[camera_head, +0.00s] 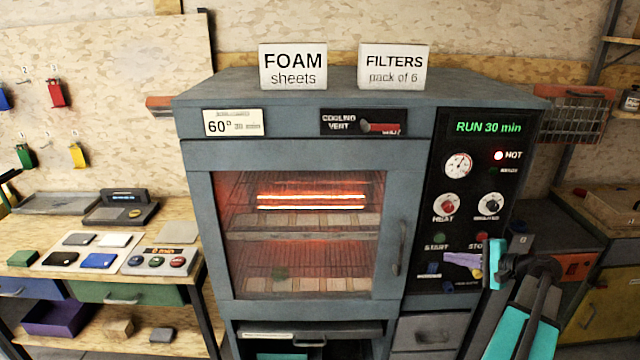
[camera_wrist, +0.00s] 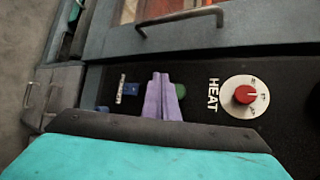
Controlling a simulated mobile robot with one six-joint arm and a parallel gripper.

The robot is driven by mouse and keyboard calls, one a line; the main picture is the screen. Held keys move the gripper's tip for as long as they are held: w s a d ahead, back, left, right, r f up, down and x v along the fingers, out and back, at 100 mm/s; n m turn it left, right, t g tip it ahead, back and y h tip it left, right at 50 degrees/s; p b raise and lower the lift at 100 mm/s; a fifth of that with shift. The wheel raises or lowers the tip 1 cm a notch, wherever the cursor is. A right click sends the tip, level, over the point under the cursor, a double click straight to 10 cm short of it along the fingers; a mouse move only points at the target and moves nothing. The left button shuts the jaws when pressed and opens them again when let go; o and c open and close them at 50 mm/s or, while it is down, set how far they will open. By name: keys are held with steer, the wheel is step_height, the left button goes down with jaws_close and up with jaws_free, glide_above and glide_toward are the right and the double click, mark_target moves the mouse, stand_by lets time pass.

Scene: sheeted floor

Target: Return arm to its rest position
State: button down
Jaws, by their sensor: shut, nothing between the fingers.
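My gripper (camera_head: 452,259) is in front of the oven's black control panel (camera_head: 452,206), near the START and STOP buttons. Its purple fingers also show in the wrist view (camera_wrist: 160,98), closed together with nothing between them. There they lie beside the green button (camera_wrist: 180,89) and a blue switch (camera_wrist: 131,88), with the red HEAT knob (camera_wrist: 245,95) to their right. I cannot tell whether the fingertips touch the panel. My arm reaches in from the lower right. The grey oven (camera_head: 193,230) has its door shut, and its heating elements glow orange. Its display (camera_head: 488,128) reads "RUN 30 min".
The oven door's handle (camera_head: 400,248) sticks out left of my gripper. A wooden bench (camera_head: 30,245) with trays and a button box (camera_head: 160,261) stands at left. A yellow cabinet (camera_head: 610,300) stands at right, close to my arm. FOAM and FILTERS boxes (camera_head: 293,66) (camera_head: 393,67) sit on the oven.

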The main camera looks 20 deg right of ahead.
steer(key=w+a+f+n+g+y, duration=0.1)
steer(key=w+a+f+n+g, duration=0.15)
steer(key=a+f, duration=0.9)
steer(key=w+a+f+n+g+y, duration=0.15)
steer(key=a+f+g, duration=0.25)
steer(key=a+f, duration=0.75)
steer(key=s+a+f+n+g, duration=0.3)
steer(key=a+f, duration=0.2)
steer(key=a, duration=0.3)
steer(key=s+a+f+n+g, duration=0.2)
steer(key=s+a+f, duration=0.1)
steer(key=a+f, duration=0.35)
steer(key=s+a+f+n+g+h, duration=0.3)
steer(key=s+a+f+n, duration=0.1)
steer(key=s, duration=0.6)
steer(key=s+a+f+n+g+h, duration=0.3)
steer(key=s+a+f+n, duration=0.2)
steer(key=s, duration=0.6)
steer(key=shift+a+f+g+b, duration=0.35)
steer(key=shift+a+f+b, duration=0.1)
steer(key=shift+a+f, duration=0.9)
steer(key=shift+w+a+r+h, duration=0.1)
steer(key=shift+a+r+h, duration=0.05)
steer(key=shift+h, duration=0.1)
